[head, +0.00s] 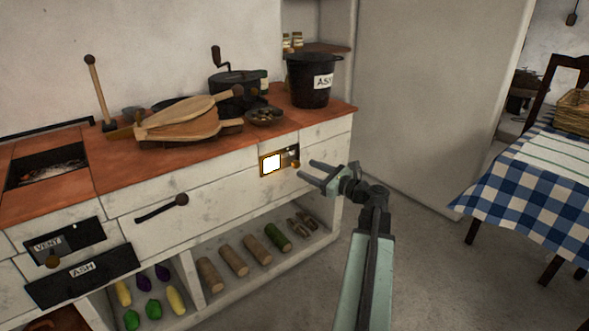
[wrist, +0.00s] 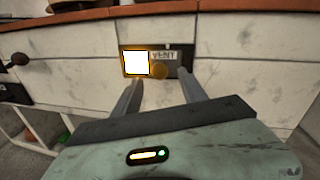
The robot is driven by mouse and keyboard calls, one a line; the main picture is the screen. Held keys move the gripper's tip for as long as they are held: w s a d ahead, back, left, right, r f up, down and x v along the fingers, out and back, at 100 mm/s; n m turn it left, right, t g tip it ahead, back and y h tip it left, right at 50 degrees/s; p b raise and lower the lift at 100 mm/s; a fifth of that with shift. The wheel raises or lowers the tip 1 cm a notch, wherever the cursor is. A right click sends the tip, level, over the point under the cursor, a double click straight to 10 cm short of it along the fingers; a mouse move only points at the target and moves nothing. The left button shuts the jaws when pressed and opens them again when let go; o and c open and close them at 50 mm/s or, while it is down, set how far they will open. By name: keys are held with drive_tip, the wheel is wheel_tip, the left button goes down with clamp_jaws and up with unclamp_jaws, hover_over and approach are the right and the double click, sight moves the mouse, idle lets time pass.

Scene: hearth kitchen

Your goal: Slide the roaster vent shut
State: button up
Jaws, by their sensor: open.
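The roaster vent (head: 281,161) is a small dark plate in the white counter front, below the right part of the worktop. In the wrist view, the vent (wrist: 171,66) shows a bright glowing opening (wrist: 136,63) on its left and a VENT label on its right. A round brass-coloured knob (wrist: 158,71) sits just right of the opening, which is uncovered. My gripper (head: 305,170) is open and empty in front of the vent. In the wrist view, the fingers of my gripper (wrist: 160,77) point at the plate, with the knob between them in the picture. Contact cannot be told.
A black crank-topped drum (head: 237,93), bellows (head: 180,119) and an ASH bucket (head: 311,83) stand on the worktop. Another VENT plate (head: 62,243) is at the far left. A drawer handle (head: 161,208) projects left of the roaster vent. Floor is clear toward the checked table (head: 520,190).

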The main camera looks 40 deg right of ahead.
sight(299, 166)
drive_tip(key=w, duration=0.6)
drive_tip(key=shift+w+a, duration=0.1)
drive_tip(key=shift+a, duration=0.25)
drive_tip(key=shift+c, duration=0.3)
clamp_jaws()
drive_tip(key=shift+a, duration=0.1)
idle(0.6)
